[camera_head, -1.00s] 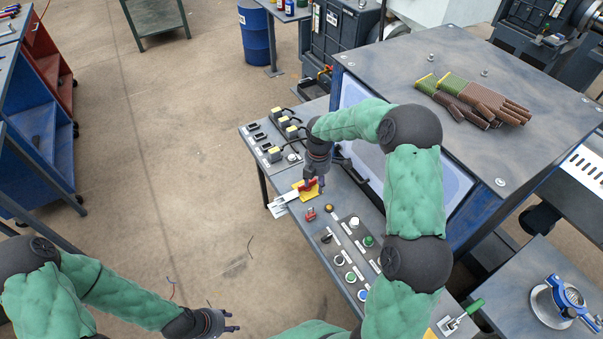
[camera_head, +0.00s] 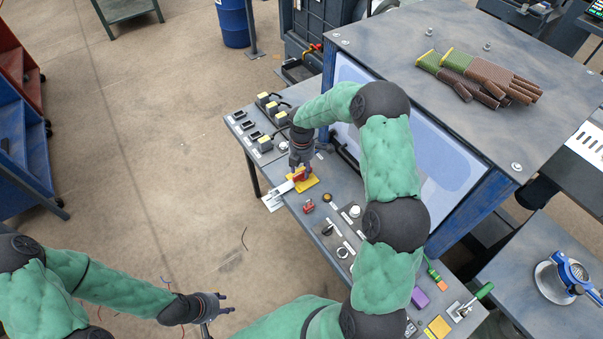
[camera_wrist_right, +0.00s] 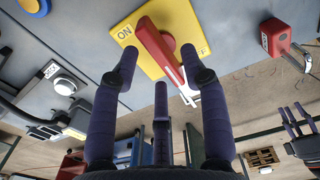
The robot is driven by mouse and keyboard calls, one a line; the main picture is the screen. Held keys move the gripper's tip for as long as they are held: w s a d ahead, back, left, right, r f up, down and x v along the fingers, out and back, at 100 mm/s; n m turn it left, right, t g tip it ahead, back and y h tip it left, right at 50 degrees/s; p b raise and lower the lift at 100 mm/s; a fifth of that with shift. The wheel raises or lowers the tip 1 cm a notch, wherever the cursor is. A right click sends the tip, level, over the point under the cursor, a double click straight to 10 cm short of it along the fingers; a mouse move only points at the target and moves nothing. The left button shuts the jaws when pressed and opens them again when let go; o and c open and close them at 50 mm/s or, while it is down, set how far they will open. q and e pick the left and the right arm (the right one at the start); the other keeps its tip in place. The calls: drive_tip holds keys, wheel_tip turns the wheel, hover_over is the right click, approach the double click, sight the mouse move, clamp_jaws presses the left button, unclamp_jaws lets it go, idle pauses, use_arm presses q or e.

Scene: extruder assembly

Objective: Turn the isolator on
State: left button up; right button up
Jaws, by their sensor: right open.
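The handle lies slanted across the plate. In the head view the yellow plate (camera_head: 309,182) is on the console top. My right gripper (camera_wrist_right: 155,75) is open, with its fingers close to the handle and spread around its lower part; I cannot tell whether they touch it. My left gripper (camera_head: 222,303) hangs over the floor at the lower left, away from the console.
A small red padlock-like block (camera_wrist_right: 277,38) sits beside the isolator. Knobs and buttons (camera_head: 343,253) line the near side. A large blue-framed cabinet (camera_head: 489,190) rises behind, with gloves (camera_head: 480,75) on top.

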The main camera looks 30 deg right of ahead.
drive_tip(key=shift+f, duration=1.2)
clamp_jaws()
